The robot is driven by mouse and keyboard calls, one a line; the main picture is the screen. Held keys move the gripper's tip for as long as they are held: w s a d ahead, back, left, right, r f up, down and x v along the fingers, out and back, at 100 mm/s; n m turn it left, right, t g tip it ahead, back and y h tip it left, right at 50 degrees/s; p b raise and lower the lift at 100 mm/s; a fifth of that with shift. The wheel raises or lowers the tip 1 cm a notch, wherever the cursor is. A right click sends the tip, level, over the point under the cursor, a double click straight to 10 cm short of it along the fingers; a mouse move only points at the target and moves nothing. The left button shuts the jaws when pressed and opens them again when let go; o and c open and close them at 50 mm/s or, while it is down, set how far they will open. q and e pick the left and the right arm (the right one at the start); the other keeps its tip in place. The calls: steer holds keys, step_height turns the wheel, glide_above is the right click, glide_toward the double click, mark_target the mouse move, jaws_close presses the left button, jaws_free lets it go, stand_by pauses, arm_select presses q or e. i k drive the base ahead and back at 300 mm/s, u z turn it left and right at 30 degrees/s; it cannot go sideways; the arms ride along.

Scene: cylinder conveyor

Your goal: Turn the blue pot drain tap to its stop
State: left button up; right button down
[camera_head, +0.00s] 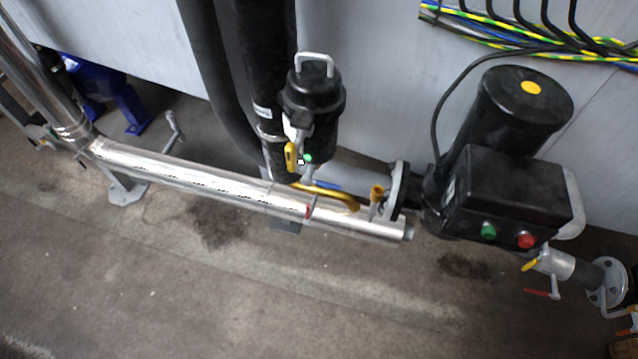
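A black pot (313,98) with a pale loop handle on its lid stands upright against the grey wall, a little left of the picture's middle. A small blue lever (326,185) shows below the pot, just above the silver pipe. It looks like the drain tap's handle and lies roughly along the pipe. A yellow lever (335,196) lies close beside it, partly crossing in front. Another yellow handle (290,157) and a small green part (308,158) sit at the pot's lower side. The tap's body is too small to make out. Neither of my grippers is in view.
A long silver pipe (200,178) runs across in front of the pot. A black motor (525,100) and a box with green and red buttons (508,195) stand at the right. More valves (540,265) sit at the lower right. The front floor is clear.

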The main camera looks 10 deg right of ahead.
mark_target(308, 181)
steer(key=u, duration=2.25)
steer(key=k, duration=0.45)
steer(key=z, duration=2.1)
steer(key=i, duration=0.25)
steer(key=z, duration=1.2)
steer(key=i, duration=0.4)
steer(key=z, duration=0.05)
